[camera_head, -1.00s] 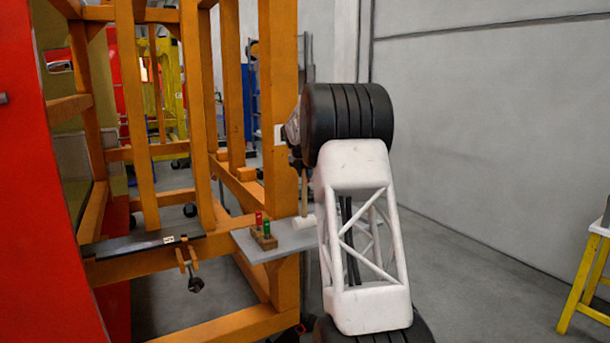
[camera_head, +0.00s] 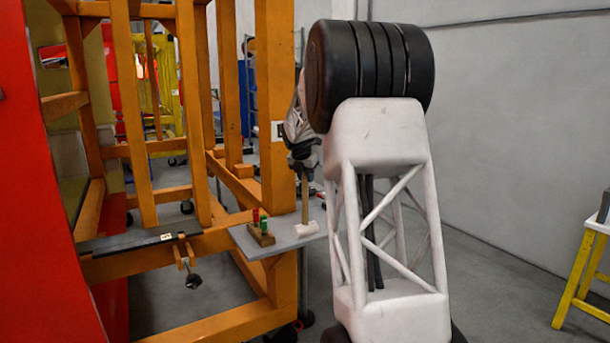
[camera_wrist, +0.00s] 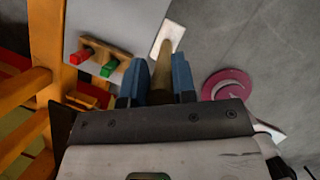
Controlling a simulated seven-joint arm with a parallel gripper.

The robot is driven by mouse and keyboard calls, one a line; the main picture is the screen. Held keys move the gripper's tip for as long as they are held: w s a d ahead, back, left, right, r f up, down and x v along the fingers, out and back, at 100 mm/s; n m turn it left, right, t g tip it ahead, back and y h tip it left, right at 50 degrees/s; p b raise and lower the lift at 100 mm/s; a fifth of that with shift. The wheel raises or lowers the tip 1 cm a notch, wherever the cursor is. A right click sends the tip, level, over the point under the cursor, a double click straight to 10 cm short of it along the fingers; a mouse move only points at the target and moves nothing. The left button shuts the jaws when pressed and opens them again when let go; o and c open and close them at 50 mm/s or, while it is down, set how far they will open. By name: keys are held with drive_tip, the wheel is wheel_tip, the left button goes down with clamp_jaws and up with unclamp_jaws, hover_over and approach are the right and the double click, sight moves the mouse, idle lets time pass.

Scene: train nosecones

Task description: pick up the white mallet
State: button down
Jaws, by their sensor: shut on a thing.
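The white mallet (camera_head: 306,229) stands head-down on the grey shelf, with its wooden handle upright. My gripper (camera_head: 303,168) is above the shelf at the top of the handle, partly hidden behind my own arm. In the wrist view my gripper's blue fingers (camera_wrist: 160,82) are shut on the wooden handle, one on each side. The white mallet head shows beyond the fingertips in that view (camera_wrist: 171,36). In the head view the head appears to rest on the shelf; I cannot tell whether it is slightly lifted.
On the grey shelf (camera_head: 262,247), a wooden block (camera_head: 262,237) holds red and green-handled tools, left of the mallet. Orange frame posts (camera_head: 277,100) rise close beside my gripper. A yellow stand (camera_head: 582,270) is at far right. Open floor lies right of the shelf.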

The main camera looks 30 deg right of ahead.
drive_tip(key=shift+s+a+r, duration=0.1)
drive_tip(key=shift+s+a, duration=0.2)
drive_tip(key=shift+s, duration=0.35)
drive_tip(key=shift+s+a+r, duration=0.1)
drive_tip(key=shift+s+a, duration=0.15)
drive_tip(key=shift+s, duration=0.4)
idle(1.3)
drive_tip(key=w+a+r, duration=0.5)
drive_tip(key=a, duration=0.5)
drive_tip(key=w+a+r, duration=0.5)
drive_tip(key=w+a, duration=0.1)
drive_tip(key=a, duration=0.4)
drive_tip(key=w+a+n, duration=0.2)
drive_tip(key=w+a, duration=0.3)
drive_tip(key=a, duration=0.7)
drive_tip(key=w+a+n+t+y, duration=0.1)
drive_tip(key=w+a, duration=0.4)
drive_tip(key=a, duration=0.8)
drive_tip(key=w+a+f+n, duration=0.1)
drive_tip(key=w+a+n, duration=0.2)
drive_tip(key=a, duration=1)
drive_tip(key=shift+w+t+y, duration=0.3)
drive_tip(key=shift+w+t, duration=0.1)
drive_tip(key=shift+w, duration=0.85)
drive_tip(key=shift+f, duration=0.25)
